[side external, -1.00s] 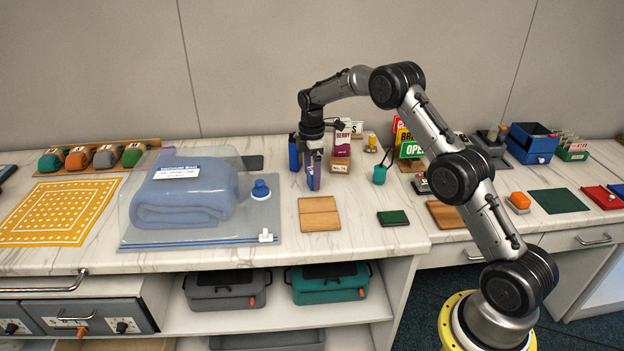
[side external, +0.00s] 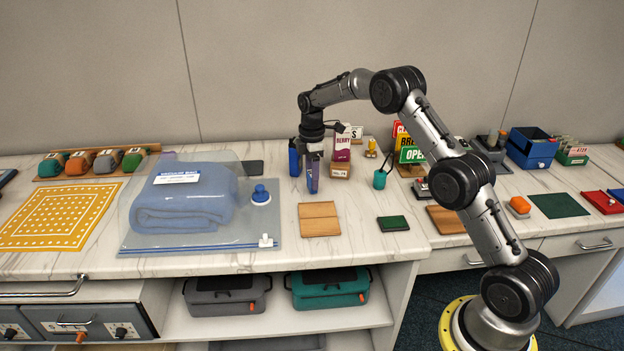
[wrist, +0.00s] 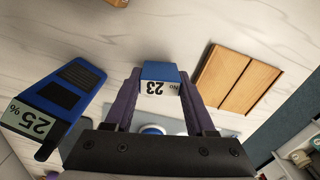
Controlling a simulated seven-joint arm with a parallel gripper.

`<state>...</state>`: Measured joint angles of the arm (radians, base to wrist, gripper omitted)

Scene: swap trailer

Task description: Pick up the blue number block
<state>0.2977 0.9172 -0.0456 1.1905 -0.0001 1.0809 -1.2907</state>
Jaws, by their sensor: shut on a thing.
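The blue number block (wrist: 160,72) has a pale label reading 23 and sits between my fingertips in the wrist view. My gripper (side external: 312,185) has purple fingers and points straight down over the marble counter. It is shut on the block, with a finger on each side in the wrist view (wrist: 160,88). In the side view the fingers mostly hide the block, and I cannot tell whether it touches the counter. A second blue item with a label reading 25 (wrist: 60,95) stands apart on the left; it also shows in the side view (side external: 294,158).
A wooden board (side external: 320,219) lies in front of my gripper. A berry box (side external: 342,148) stands close behind to the right, and a teal tag (side external: 380,179) beyond it. A vacuum bag with a folded blue blanket (side external: 185,205) lies to the left.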

